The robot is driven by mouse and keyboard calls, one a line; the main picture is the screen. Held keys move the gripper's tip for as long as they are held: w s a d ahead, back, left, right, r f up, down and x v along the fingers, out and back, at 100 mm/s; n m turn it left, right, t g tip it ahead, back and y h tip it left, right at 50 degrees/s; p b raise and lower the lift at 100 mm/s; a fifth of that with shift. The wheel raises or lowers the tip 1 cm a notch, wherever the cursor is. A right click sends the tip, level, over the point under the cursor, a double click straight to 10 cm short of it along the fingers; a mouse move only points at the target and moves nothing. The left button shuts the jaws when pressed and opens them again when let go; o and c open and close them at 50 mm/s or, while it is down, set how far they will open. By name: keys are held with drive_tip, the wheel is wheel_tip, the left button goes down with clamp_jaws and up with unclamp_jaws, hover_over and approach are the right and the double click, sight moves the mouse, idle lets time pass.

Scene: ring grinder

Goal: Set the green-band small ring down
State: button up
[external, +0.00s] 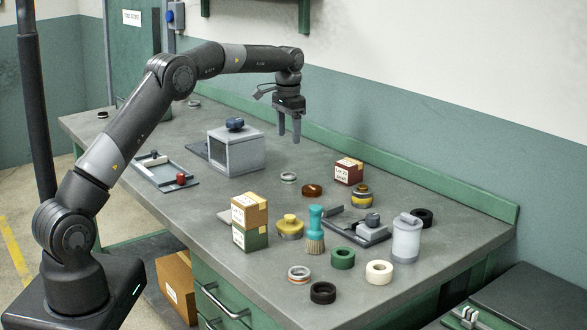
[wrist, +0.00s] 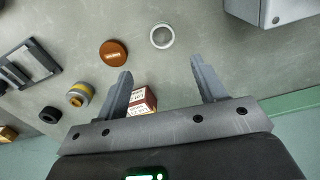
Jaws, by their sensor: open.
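The small ring with a green band (external: 289,178) lies flat on the grey bench top (external: 330,240), just to the left of a brown disc (external: 312,190). My gripper (external: 289,138) points down and hangs well above the bench, apart from the ring. Its fingers are wide open with nothing between them, as the wrist view of my gripper (wrist: 161,70) also shows.
A grey box-shaped housing with a blue knob (external: 236,153) stands to the left. A dark red box (external: 349,171) and a yellow-banded pot (external: 362,196) stand to the right. Several rings, a brush (external: 315,232) and a white canister (external: 406,238) crowd the front right.

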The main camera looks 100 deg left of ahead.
drive_tip(key=w+d+r+m+t, duration=0.15)
drive_tip(key=d+r, duration=0.25)
drive_tip(key=d, duration=0.5)
drive_tip(key=w+d+r+y, duration=0.1)
drive_tip(key=w+d+r, duration=0.3)
drive_tip(key=d, duration=0.5)
drive_tip(key=w+d+r+m, duration=0.1)
drive_tip(key=d+r, duration=0.4)
drive_tip(key=d, duration=0.4)
drive_tip(key=s+d+r+m+t, duration=0.15)
drive_tip(key=s+d, duration=0.45)
drive_tip(key=d, duration=0.6)
drive_tip(key=s+d+m+t, duration=0.15)
drive_tip(key=s+d, duration=0.45)
drive_tip(key=d, duration=0.7)
drive_tip(key=s+d+f+m, duration=0.1)
drive_tip(key=s+d+f, duration=0.2)
drive_tip(key=s+d, duration=0.1)
drive_tip(key=s+d+f+m+t+h, duration=0.1)
drive_tip(key=s+d+f, duration=0.2)
drive_tip(key=s, duration=0.4)
drive_tip(key=shift+d+f, duration=0.25)
drive_tip(key=shift+d, duration=0.4)
